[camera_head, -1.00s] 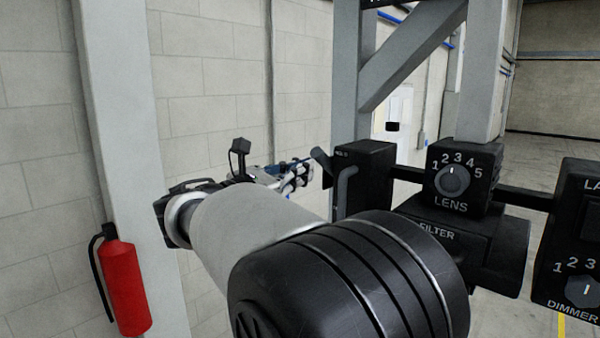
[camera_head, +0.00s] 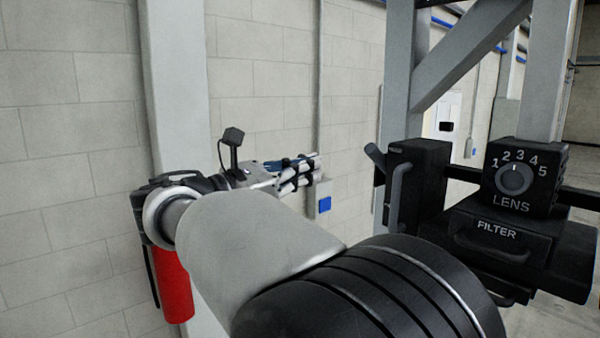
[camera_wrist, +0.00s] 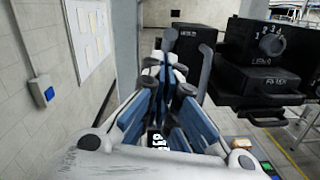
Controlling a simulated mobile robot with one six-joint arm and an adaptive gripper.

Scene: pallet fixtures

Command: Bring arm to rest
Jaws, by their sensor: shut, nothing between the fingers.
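My gripper (camera_head: 312,168) shows beyond my large grey and black arm links in the head view, in front of the pale block wall. In the wrist view, my gripper (camera_wrist: 166,75) points forward with its blue and white fingers together and nothing between them. The fingertips show close to the left of the black fixture in the wrist view, but I cannot tell the gap. Part of my arm is hidden behind its own near links.
A black fixture with a LENS dial (camera_head: 515,179) and a FILTER drawer (camera_head: 496,230) stands at right on a grey steel frame (camera_head: 402,80). A red fire extinguisher (camera_head: 174,285) is partly behind my arm.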

